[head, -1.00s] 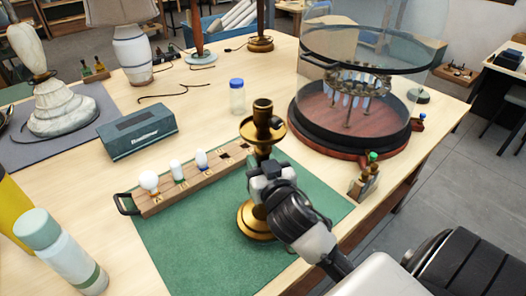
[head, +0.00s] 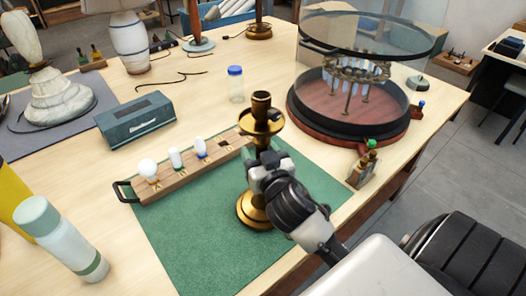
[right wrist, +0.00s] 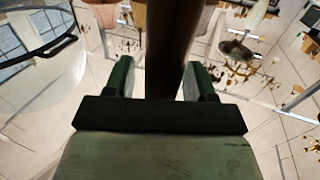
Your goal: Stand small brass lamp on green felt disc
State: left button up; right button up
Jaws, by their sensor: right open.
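The small brass lamp (head: 259,120) stands upright on the green rectangular mat (head: 185,245), with a round brass base and a cup at the top. My right gripper (head: 265,165) is at its stem, in front of the lamp's middle. In the right wrist view the dark stem (right wrist: 172,50) stands between the spread fingers of this gripper (right wrist: 165,80), with a gap visible at the right finger. A small grey-green disc (head: 418,83) lies right of the glass case; I cannot tell if it is the felt disc. My left gripper is out of view.
A wooden bulb rack (head: 190,175) lies just left of the lamp. A glass case (head: 352,128) on a round wooden base and a small brass fitting (head: 363,170) stand to the right. A blue-capped jar (head: 236,88) stands behind. A bottle (head: 62,240) stands at front left.

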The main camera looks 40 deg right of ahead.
jog(key=v, duration=1.2)
jog(key=shift+r+p, duration=0.2)
jog(key=shift+p, duration=0.1)
